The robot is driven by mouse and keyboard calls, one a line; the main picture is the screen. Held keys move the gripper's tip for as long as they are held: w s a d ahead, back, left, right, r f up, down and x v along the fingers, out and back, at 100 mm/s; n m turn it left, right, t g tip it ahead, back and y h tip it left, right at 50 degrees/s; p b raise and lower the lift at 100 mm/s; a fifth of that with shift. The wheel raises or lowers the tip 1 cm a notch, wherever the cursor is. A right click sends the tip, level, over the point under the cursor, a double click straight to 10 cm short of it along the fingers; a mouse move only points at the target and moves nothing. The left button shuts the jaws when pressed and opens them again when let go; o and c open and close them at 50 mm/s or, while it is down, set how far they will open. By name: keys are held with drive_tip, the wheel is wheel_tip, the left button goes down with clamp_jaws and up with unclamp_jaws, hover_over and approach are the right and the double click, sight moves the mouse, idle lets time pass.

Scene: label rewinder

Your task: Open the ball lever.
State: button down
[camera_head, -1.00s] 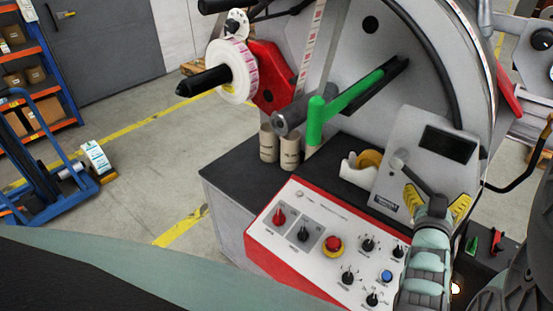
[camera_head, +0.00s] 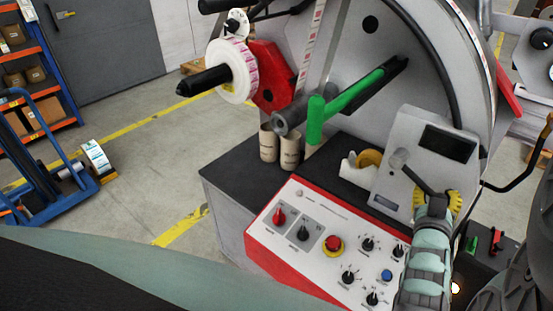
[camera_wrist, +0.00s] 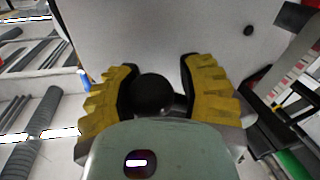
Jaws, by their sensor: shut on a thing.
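The ball lever (camera_head: 417,177) is on the front of the grey box with a dark screen, at the right in the head view. Its rod slants down to the right from a grey hub into my gripper (camera_head: 438,196). In the wrist view its dark ball (camera_wrist: 152,93) lies between the two yellow fingers of my gripper (camera_wrist: 160,78). The fingers are shut on the ball lever. In the head view the ball is hidden by the gripper.
A red-edged control panel (camera_head: 305,208) with knobs and a red stop button (camera_head: 333,244) lies left of my gripper. A tape roll (camera_head: 369,158) stands beside the screen box (camera_head: 410,140). A green bar (camera_head: 316,122) sticks out further left.

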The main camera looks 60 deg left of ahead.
sight(455, 150)
drive_tip(key=shift+r, duration=0.25)
drive_tip(key=r+n, duration=0.1)
drive_tip(key=r+n+p, duration=0.1)
drive_tip(key=r+n, duration=0.1)
drive_tip(key=r, duration=0.1)
drive_tip(key=shift+w+d+n+g, duration=0.1)
drive_tip(key=shift+d+n+g, duration=0.2)
drive_tip(key=shift+r+n+p, duration=0.35)
drive_tip(key=shift+r+n, duration=0.45)
drive_tip(key=shift+r, duration=0.15)
drive_tip(key=r+n, duration=0.1)
drive_tip(key=r+n+h, duration=0.1)
drive_tip(key=r, duration=0.1)
drive_tip(key=shift+a+n, duration=0.2)
drive_tip(key=shift+n, duration=0.2)
drive_tip(key=shift+s+a+r+n+h+p, duration=0.1)
drive_tip(key=shift+a+r+n+h+p, duration=0.1)
drive_tip(key=shift+r+n, duration=0.3)
drive_tip(key=shift+s+a+r+n+h+p, duration=0.1)
drive_tip(key=shift+a+r+n+h+p, duration=0.1)
drive_tip(key=shift+r+n, duration=0.3)
drive_tip(key=c, duration=0.7)
unclamp_jaws()
drive_tip(key=o, duration=0.5)
drive_tip(key=shift+f, duration=0.15)
drive_tip(key=shift+d, duration=0.1)
